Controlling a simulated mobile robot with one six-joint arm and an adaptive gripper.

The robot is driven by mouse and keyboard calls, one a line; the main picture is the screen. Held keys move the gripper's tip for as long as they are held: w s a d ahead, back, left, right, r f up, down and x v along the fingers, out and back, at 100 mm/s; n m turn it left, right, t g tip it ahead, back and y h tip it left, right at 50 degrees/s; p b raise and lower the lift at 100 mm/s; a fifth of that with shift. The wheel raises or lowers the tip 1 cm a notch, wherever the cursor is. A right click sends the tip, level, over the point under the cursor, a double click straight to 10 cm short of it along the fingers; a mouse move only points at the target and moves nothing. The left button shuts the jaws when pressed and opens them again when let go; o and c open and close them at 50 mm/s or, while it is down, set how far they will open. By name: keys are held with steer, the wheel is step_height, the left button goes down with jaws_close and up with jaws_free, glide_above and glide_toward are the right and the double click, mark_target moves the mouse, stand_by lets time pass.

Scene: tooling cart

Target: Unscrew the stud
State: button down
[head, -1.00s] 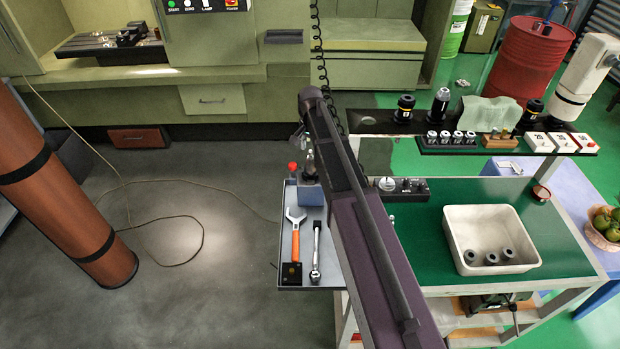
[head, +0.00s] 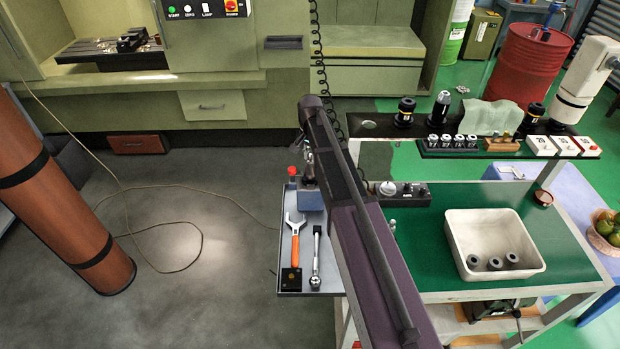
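A blue block (head: 311,200) stands at the back of the grey side tray (head: 283,262) on the cart's left. My gripper (head: 308,168) is just above this block, pointing down, and is mostly hidden behind my purple arm. I cannot make out the stud, or whether my fingers are around anything. An orange-handled wrench (head: 295,246) and a ratchet-like tool (head: 316,256) lie on the tray in front of the block.
A white bin (head: 457,252) with several dark ring-shaped parts stands on the green cart top (head: 425,262). A red knob (head: 292,171) stands beside the block.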

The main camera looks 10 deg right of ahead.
steer(key=shift+n, duration=0.3)
steer(key=shift+n, duration=2.8)
steer(key=shift+n, duration=0.3)
steer(key=n, duration=0.5)
steer(key=shift+n, duration=0.4)
steer(key=shift+n, duration=2.8)
